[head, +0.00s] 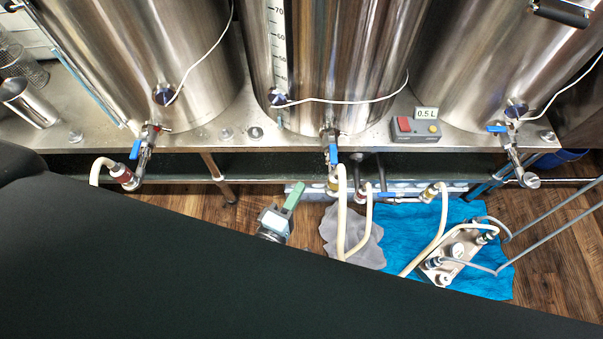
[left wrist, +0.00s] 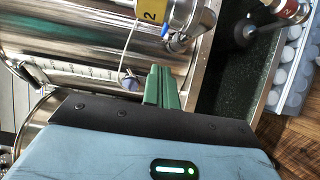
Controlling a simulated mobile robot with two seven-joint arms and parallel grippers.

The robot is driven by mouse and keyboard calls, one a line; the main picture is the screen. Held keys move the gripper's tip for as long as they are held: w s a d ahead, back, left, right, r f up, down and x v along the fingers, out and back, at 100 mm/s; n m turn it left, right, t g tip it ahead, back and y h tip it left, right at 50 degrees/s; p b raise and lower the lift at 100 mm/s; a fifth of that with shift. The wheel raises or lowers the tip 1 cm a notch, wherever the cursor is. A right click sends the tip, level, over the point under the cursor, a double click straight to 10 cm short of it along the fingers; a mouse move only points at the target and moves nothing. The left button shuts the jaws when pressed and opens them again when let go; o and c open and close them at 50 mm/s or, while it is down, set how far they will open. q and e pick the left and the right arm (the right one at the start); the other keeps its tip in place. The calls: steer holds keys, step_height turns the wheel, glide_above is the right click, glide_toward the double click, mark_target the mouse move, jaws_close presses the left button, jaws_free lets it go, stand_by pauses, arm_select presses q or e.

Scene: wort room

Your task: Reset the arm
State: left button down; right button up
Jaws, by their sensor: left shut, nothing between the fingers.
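My left gripper (head: 297,186) shows in the head view below the front edge of the steel bench, just past the edge of a large dark shape. Its green fingers are together with nothing between them. In the left wrist view the same green fingers (left wrist: 162,80) lie side by side in front of a steel kettle (left wrist: 75,45). They look apart from the kettle, valves and hoses, though the exact distance is hard to tell. My right gripper is not in view.
Three steel kettles with blue-handled valves stand on the bench (head: 380,143). A control box (head: 415,129) sits there. Pale hoses (head: 343,215) hang right of my gripper. A pump (head: 458,255) lies on a blue cloth (head: 400,225). A dark shape hides the lower left.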

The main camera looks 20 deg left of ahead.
arm_select(q)
steer(key=shift+s, duration=1.15)
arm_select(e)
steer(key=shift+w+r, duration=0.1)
